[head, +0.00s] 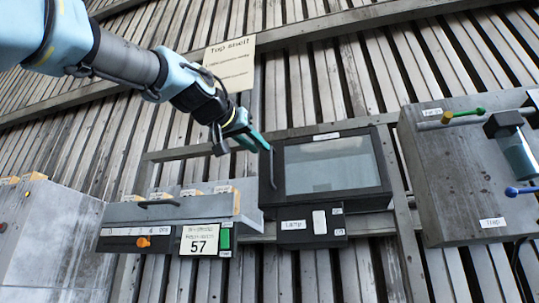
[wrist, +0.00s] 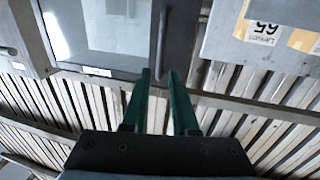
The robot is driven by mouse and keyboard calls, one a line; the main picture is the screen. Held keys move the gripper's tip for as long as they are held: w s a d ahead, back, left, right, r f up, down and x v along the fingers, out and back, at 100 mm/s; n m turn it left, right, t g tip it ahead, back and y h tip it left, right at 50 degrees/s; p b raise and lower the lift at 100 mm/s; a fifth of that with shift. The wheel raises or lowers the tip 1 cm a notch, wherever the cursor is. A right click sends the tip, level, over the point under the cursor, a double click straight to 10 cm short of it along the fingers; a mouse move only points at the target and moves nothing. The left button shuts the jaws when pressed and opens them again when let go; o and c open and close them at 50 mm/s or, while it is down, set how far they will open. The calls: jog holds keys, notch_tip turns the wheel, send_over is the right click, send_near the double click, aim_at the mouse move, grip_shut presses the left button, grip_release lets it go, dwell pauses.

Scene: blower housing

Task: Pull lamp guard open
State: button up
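The lamp guard (head: 332,163) is a black-framed box front with a pale glass pane, mounted on the slatted wall. A label that seems to read LAMP sits on the panel below it. Its dark vertical bar handle (head: 272,170) runs along the left edge and looks closed against the frame. In the wrist view the handle (wrist: 162,40) lies just ahead of my gripper (wrist: 160,72), lined up with the gap between the green fingertips. My gripper (head: 264,145) is open, near the handle's upper end in the head view. I cannot tell whether it touches the handle.
A grey box with a handle (head: 165,205) and an orange knob (head: 143,242) stands left of the guard. A grey cabinet (head: 470,170) with green and blue levers stands at the right. A paper sign (head: 230,65) hangs above.

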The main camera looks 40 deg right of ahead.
jog(key=p, duration=0.3)
send_over(270, 182)
jog(key=shift+w+d, duration=0.2)
jog(key=shift+d, duration=0.05)
jog(key=shift+c, duration=0.2)
grip_shut()
dwell(1.0)
